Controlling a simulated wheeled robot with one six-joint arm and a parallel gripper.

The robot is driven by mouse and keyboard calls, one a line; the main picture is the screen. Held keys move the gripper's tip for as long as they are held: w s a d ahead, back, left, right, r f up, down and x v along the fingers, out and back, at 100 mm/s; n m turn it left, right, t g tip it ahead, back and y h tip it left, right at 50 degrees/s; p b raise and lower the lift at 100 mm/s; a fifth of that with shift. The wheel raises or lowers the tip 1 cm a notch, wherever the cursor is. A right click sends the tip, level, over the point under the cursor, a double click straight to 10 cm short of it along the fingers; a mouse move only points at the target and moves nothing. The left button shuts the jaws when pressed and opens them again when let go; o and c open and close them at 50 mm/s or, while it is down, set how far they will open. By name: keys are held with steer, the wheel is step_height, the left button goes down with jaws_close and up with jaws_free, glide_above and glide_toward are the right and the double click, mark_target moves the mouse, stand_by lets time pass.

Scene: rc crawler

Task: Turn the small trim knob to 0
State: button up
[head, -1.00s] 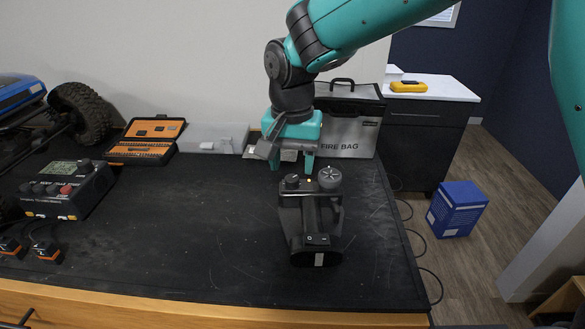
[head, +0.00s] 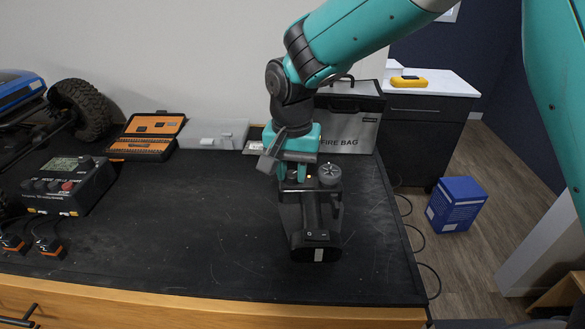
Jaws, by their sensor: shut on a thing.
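A black handheld controller (head: 315,238) lies on the dark bench mat, with its switch end toward me. A larger round dial (head: 330,173) with a pale mark sits at the right of its far end. The small trim knob (head: 291,179) is at the left of that end, mostly hidden by my gripper. My gripper (head: 291,176) points down over it, its two teal fingers shut on the small trim knob from left and right. The knob's pointer and scale are too small and covered to read.
A silver fire bag (head: 349,133) stands behind the controller. A charger (head: 68,187) and an RC crawler's wheel (head: 82,110) are at the left. The mat's left-middle is clear.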

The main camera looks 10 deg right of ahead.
mark_target(292, 174)
steer(key=n, duration=0.4)
steer(key=shift+n+p, duration=0.3)
steer(key=shift+n, duration=0.1)
steer(key=n, duration=0.4)
steer(key=shift+n, duration=0.4)
stand_by(1.2)
steer(key=o, duration=0.9)
step_height(292, 174, up, 18)
steer(key=shift+f+b, duration=0.25)
steer(key=shift+b, duration=0.85)
